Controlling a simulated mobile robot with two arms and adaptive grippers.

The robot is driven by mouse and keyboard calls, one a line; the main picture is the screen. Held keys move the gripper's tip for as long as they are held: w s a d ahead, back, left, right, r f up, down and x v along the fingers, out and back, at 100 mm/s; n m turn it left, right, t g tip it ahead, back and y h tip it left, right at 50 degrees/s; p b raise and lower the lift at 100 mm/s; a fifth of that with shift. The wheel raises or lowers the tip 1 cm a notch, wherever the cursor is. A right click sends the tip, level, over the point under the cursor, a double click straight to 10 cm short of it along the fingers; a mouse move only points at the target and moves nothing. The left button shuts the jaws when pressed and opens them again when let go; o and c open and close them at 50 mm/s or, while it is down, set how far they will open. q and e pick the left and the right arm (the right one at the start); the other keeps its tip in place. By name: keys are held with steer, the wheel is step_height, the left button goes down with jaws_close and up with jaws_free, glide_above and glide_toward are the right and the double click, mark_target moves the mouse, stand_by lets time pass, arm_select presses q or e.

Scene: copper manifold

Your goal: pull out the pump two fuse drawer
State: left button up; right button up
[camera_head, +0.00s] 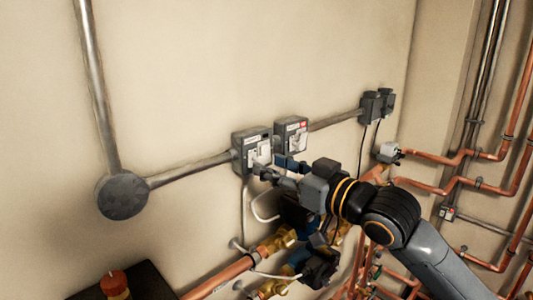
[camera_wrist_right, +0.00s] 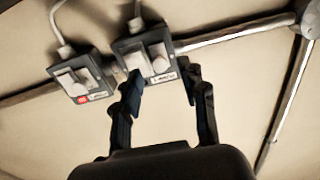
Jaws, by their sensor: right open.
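Two grey fuse boxes are on the wall in the head view. The left box (camera_head: 251,152) has a pale front; the right box (camera_head: 291,136) carries a red mark. In the right wrist view, the left box (camera_wrist_right: 148,57) is straight ahead with a white drawer front (camera_wrist_right: 158,62), and the red-marked box (camera_wrist_right: 83,79) is to its left. The labels are too small to read surely. My right gripper (camera_head: 276,168) is open and empty, close in front of the left box. Its fingers (camera_wrist_right: 163,77) spread either side of the drawer front; contact cannot be told. My left gripper is not in view.
A metal conduit runs along the wall to a round junction box (camera_head: 122,195). Copper pipes and brass valves (camera_head: 276,243) sit below my right arm. A dark socket pair (camera_head: 376,105) is at the right. The wall above the boxes is clear.

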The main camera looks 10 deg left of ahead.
mark_target(257, 160)
steer(key=shift+p+x, duration=0.3)
steer(key=shift+x, duration=1.05)
jaws_close()
